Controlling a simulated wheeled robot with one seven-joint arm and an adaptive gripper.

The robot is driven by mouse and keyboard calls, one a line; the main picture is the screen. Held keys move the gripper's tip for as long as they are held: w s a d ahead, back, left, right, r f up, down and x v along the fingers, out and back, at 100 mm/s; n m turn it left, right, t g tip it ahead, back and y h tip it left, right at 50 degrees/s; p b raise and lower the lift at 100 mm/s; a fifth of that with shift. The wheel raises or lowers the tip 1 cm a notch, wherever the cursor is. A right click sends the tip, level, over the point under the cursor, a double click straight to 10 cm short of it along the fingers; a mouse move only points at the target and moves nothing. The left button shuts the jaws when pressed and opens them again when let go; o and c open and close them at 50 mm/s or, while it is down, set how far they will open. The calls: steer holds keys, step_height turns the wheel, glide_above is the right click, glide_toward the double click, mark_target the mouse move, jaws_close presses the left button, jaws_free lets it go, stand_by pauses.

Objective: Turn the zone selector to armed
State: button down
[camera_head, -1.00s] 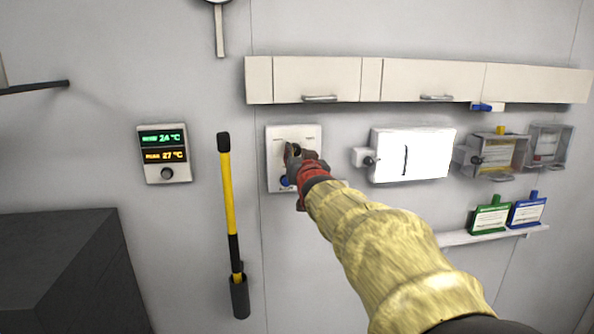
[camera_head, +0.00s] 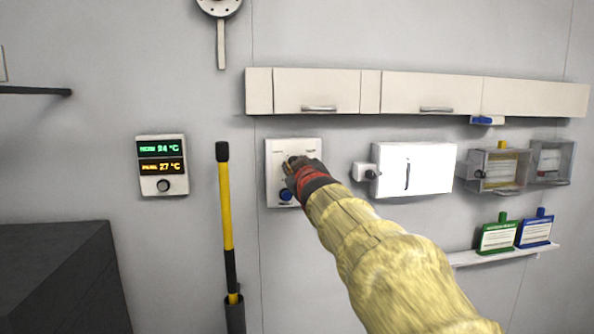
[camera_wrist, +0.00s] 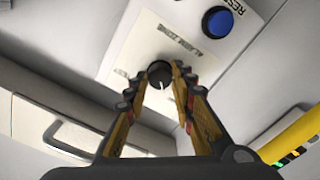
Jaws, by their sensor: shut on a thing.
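The zone selector is a round black knob (camera_wrist: 159,73) with a white pointer line, on a white panel (camera_head: 275,146) on the wall. In the wrist view my gripper (camera_wrist: 160,78) has its two fingers on either side of the knob, shut on it. The pointer runs toward the bottom of the wrist picture. In the head view my gripper (camera_head: 298,170) covers most of the knob. A blue button (camera_head: 285,195) marked RESET in the wrist view (camera_wrist: 216,22) sits below the knob on the panel.
A temperature display (camera_head: 162,165) and a yellow pole (camera_head: 226,200) are left of the panel. A white box (camera_head: 415,168) with a side knob is to the right. Cabinets (camera_head: 330,90) run above. Clear boxes (camera_head: 497,168) and a shelf (camera_head: 510,254) are further right.

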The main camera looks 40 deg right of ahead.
steer(key=shift+n, duration=0.3)
steer(key=c, duration=1.6)
jaws_free()
steer(key=shift+o, duration=0.6)
steer(key=v, duration=1.2)
steer(key=shift+w, duration=0.1)
